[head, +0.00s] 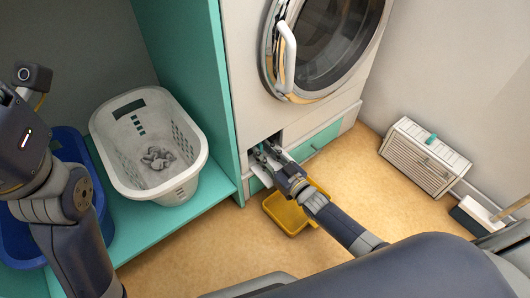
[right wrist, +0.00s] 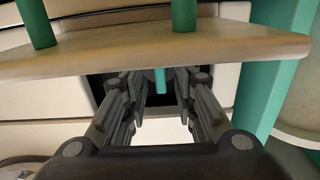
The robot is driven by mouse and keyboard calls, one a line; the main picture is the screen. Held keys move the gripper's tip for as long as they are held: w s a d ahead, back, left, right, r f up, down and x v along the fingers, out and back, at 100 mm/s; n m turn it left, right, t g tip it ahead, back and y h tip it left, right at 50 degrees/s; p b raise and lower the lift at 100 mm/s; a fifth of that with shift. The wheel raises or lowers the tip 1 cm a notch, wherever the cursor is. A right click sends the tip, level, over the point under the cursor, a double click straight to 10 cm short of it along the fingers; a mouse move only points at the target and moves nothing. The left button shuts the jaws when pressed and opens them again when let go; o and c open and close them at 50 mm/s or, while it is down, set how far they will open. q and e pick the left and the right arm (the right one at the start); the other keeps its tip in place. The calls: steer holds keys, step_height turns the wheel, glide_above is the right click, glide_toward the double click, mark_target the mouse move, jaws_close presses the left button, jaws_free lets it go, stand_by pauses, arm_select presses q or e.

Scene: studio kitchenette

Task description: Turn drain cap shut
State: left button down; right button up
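The washing machine (head: 242,55) has an opening (head: 277,137) low on its front, left of a teal panel (head: 315,142). My right gripper (head: 266,153) reaches into this opening. In the right wrist view its two fingers (right wrist: 160,95) are apart, with a clear gap between them. A small teal peg (right wrist: 160,80) shows between the fingers in front of the dark opening; it may be part of the drain cap. The cap's body is hidden, and I cannot tell its turn or whether a finger touches it. My left arm is at the left edge; its gripper is out of view.
A yellow tray (head: 279,217) lies on the floor below the opening. A white laundry basket (head: 190,185) with grey cloth stands on a teal shelf (head: 160,232), beside a blue basin (head: 20,255). A slatted white box (head: 413,168) and a brush (head: 478,214) are at right.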

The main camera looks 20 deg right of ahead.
steer(key=shift+s, duration=0.1)
steer(key=v, duration=1.1)
steer(key=shift+s+d, duration=0.15)
steer(key=shift+s, duration=0.25)
